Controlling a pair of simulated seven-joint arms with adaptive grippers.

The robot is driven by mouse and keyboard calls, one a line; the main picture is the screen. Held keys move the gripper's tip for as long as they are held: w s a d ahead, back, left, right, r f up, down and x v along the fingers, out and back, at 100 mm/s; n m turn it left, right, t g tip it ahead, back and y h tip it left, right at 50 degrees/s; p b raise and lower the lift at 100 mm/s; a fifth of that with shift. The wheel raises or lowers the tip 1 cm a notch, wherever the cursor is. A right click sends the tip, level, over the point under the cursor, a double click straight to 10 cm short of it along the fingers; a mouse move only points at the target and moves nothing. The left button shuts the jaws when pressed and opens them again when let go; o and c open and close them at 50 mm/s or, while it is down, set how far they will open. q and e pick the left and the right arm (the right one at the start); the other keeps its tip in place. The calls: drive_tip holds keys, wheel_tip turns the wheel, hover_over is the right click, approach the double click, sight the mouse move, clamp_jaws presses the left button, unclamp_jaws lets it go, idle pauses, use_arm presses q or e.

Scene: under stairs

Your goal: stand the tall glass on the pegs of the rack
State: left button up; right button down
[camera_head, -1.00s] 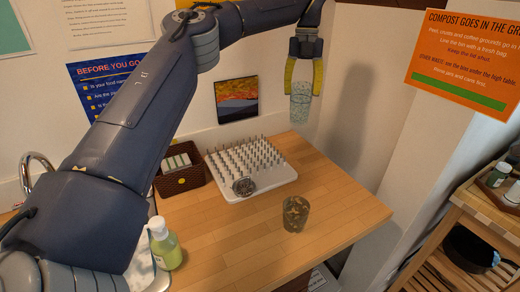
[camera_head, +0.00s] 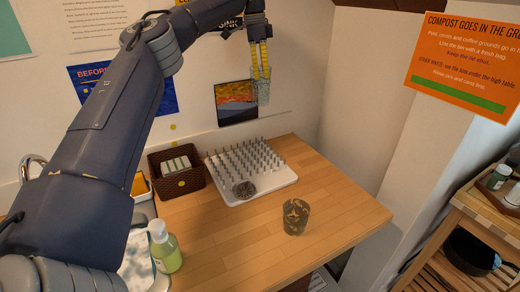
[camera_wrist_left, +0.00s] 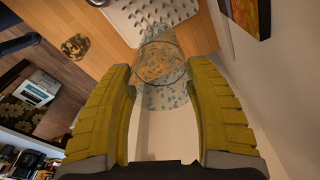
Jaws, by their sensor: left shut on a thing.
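The tall glass (camera_head: 263,92) is clear with a speckled pattern. My left gripper (camera_head: 261,72) is shut on it and holds it high above the back of the table, near the wall picture. In the left wrist view the glass (camera_wrist_left: 163,72) sits between the yellow fingers (camera_wrist_left: 165,100), with the rack beyond it. The white rack (camera_head: 284,183) with rows of upright pegs lies on the table, below the held glass. My right gripper does not show.
A short dark patterned glass (camera_head: 296,216) stands on the wooden table (camera_head: 340,215) to the right. A brown basket (camera_head: 190,180) is left of the rack. A green bottle (camera_head: 165,250) stands at front left. The table's right part is clear.

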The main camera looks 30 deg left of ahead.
sight(256, 95)
use_arm(q)
wheel_tip(256, 95, down, 20)
idle(0.8)
drive_tip(key=shift+a+f, duration=0.1)
drive_tip(key=o, duration=1.6)
drive_tip(key=shift+c, duration=0.2)
drive_tip(key=r, duration=0.8)
drive_tip(key=a+r, duration=0.1)
drive_tip(key=r, duration=0.3)
drive_tip(key=shift+s+r, duration=0.1)
drive_tip(key=shift+s, duration=0.3)
drive_tip(key=shift+a, duration=0.1)
